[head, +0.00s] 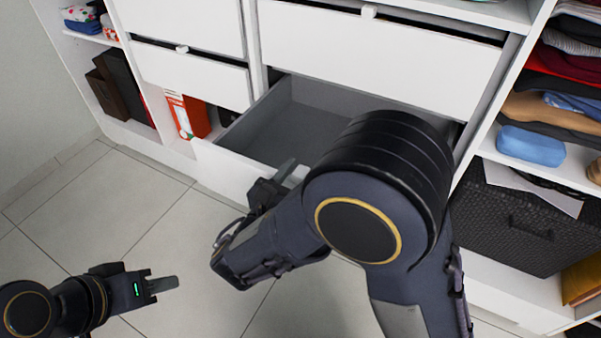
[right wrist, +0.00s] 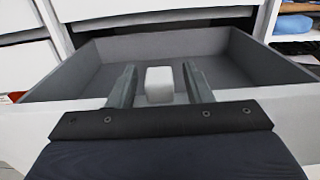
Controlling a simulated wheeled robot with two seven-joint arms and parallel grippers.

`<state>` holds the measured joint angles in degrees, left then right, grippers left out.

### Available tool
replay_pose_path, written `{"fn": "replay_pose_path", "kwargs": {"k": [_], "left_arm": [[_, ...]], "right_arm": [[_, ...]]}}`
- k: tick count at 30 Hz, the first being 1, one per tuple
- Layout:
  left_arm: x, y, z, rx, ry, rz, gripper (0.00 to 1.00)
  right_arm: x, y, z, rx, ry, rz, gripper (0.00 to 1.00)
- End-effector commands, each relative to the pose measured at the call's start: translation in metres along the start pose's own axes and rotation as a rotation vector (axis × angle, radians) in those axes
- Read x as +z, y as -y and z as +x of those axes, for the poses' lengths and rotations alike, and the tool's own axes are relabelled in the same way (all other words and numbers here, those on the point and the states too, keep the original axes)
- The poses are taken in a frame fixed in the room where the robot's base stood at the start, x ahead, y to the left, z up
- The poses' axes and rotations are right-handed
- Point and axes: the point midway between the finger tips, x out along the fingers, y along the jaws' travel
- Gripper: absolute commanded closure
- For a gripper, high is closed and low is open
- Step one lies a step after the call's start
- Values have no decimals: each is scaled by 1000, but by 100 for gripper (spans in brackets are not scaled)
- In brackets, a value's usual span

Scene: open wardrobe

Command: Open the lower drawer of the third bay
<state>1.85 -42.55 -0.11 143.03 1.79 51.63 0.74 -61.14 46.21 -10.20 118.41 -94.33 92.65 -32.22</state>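The lower drawer (head: 222,170) stands pulled out, with its empty grey inside showing in the head view. It also shows in the right wrist view (right wrist: 85,120). Its white knob (right wrist: 159,84) sits between the fingers of my right gripper (right wrist: 159,78), with a visible gap on each side. The right gripper is open around the knob; in the head view this gripper (head: 287,172) is at the drawer front, and my right arm hides the knob and the drawer's right part. My left gripper (head: 165,285) is over the floor at lower left, seen edge-on, away from the drawer.
A shut upper drawer (head: 380,55) with a white knob is above the open one. Shut drawers (head: 190,72) and an orange-white box (head: 187,117) are to the left. Folded clothes and a dark woven basket (head: 520,220) fill the right bay. The tiled floor (head: 130,200) is clear.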

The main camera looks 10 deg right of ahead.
Motion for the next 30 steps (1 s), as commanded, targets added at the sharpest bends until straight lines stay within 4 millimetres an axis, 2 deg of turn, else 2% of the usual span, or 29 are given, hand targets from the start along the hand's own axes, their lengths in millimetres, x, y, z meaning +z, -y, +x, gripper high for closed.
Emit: {"fn": "replay_pose_path", "kwargs": {"k": [4, 7, 15, 19, 23, 30], "left_arm": [[0, 0, 0, 0, 0, 0, 64], [-1, -1, -2, 0, 0, 0, 64], [-4, -3, -7, 0, 0, 0, 64], [-4, -4, -8, 0, 0, 0, 64], [-4, -4, -8, 0, 0, 0, 64], [-4, -4, -8, 0, 0, 0, 64]], "right_arm": [[0, 0, -1, 1, 0, 0, 55], [1, -1, -10, 5, 0, 0, 55], [1, -1, -55, 5, 1, -1, 55], [1, -1, -71, 3, 0, 0, 55], [0, 0, -78, 1, 1, 0, 55], [0, 0, -78, 0, 0, 0, 55]]}}
